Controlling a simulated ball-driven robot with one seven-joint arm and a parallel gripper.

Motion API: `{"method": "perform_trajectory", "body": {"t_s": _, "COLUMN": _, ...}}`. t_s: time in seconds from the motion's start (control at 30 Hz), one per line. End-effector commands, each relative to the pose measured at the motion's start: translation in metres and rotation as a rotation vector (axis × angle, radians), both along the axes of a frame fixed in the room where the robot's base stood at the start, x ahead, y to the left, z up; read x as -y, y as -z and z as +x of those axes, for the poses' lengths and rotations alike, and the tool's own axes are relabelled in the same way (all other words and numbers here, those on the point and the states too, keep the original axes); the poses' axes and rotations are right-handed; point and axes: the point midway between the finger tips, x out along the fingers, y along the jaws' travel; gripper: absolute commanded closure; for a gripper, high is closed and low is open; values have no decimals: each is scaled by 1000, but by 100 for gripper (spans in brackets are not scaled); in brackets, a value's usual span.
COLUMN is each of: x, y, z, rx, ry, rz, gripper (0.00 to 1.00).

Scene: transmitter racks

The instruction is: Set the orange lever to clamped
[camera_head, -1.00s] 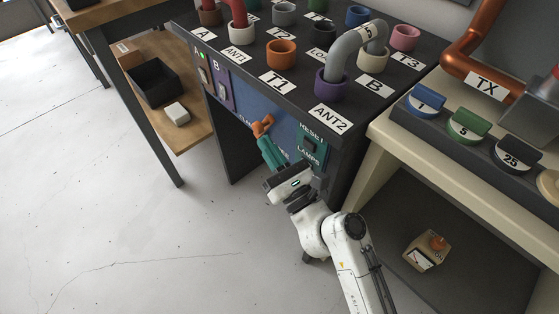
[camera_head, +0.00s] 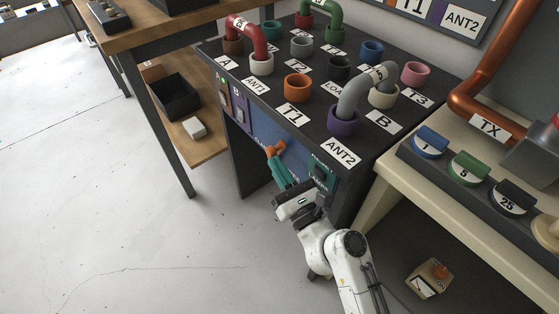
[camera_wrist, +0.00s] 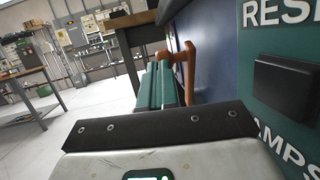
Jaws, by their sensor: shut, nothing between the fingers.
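The orange lever (camera_head: 275,149) sticks out from the blue front panel of the dark rack. In the wrist view the lever (camera_wrist: 188,62) stands out from the panel, just beyond and to the right of my fingers. My gripper (camera_head: 272,157) has teal fingers, which are shut and empty. Their tips are at the lever in the head view; I cannot tell whether they touch it. In the wrist view the gripper (camera_wrist: 162,75) points along the panel face. No clamped marking for the lever is readable.
A green panel with a dark button (camera_wrist: 286,88), part-lettered "RESE", is close on the right in the wrist view. The rack top (camera_head: 318,118) carries coloured sockets and curved plugs above. A wooden shelf (camera_head: 205,147) stands left. Open floor lies left of my arm.

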Motion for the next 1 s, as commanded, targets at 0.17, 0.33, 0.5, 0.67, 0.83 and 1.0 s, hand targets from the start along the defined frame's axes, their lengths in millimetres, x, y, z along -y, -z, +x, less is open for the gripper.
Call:
{"method": "perform_trajectory", "body": {"t_s": 0.17, "x": -3, "y": -18, "z": 5, "rx": -50, "ry": 0, "rz": -37, "gripper": 100}}
{"method": "perform_trajectory", "body": {"t_s": 0.33, "x": -6, "y": -22, "z": 9, "rx": -100, "ry": 0, "rz": -73, "gripper": 100}}
{"method": "perform_trajectory", "body": {"t_s": 0.5, "x": -9, "y": -25, "z": 13, "rx": -150, "ry": 0, "rz": -111, "gripper": 100}}
{"method": "perform_trajectory", "body": {"t_s": 0.67, "x": -12, "y": -27, "z": 17, "rx": -194, "ry": 0, "rz": -142, "gripper": 100}}
{"method": "perform_trajectory", "body": {"t_s": 0.83, "x": -15, "y": -26, "z": 20, "rx": -228, "ry": -1, "rz": -168, "gripper": 100}}
{"method": "perform_trajectory", "body": {"t_s": 1.0, "x": -17, "y": -27, "z": 23, "rx": -254, "ry": -1, "rz": -186, "gripper": 100}}
